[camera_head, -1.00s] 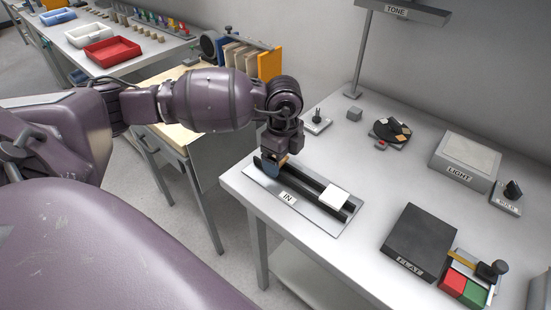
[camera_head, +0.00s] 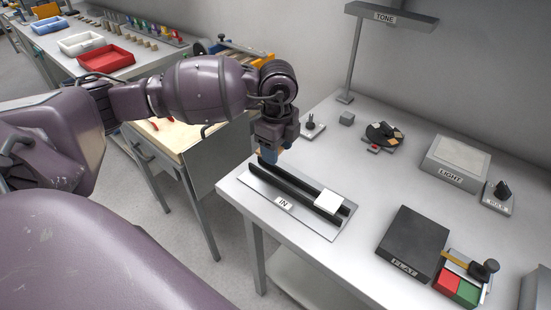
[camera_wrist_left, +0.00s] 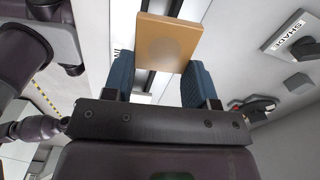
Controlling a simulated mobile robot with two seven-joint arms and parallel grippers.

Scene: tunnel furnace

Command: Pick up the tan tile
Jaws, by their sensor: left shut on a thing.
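The tan tile (camera_wrist_left: 168,43) is a flat square with a faint round mark on its face. It sits between the blue fingers of my left gripper (camera_wrist_left: 160,70), which is shut on it. In the head view my left gripper (camera_head: 268,158) is above the far left end of the dark twin rails of the IN rack (camera_head: 292,184), and hides most or all of the tile. A white tile (camera_head: 328,202) lies across the near right end of the rails. My right gripper is in neither view.
On the same bench are a black FLAT block (camera_head: 412,240), a grey LIGHT box (camera_head: 456,160), a round dark holder of tiles (camera_head: 384,134) and red and green blocks (camera_head: 458,287). The TONE lamp post (camera_head: 352,70) stands behind. The bench middle is clear.

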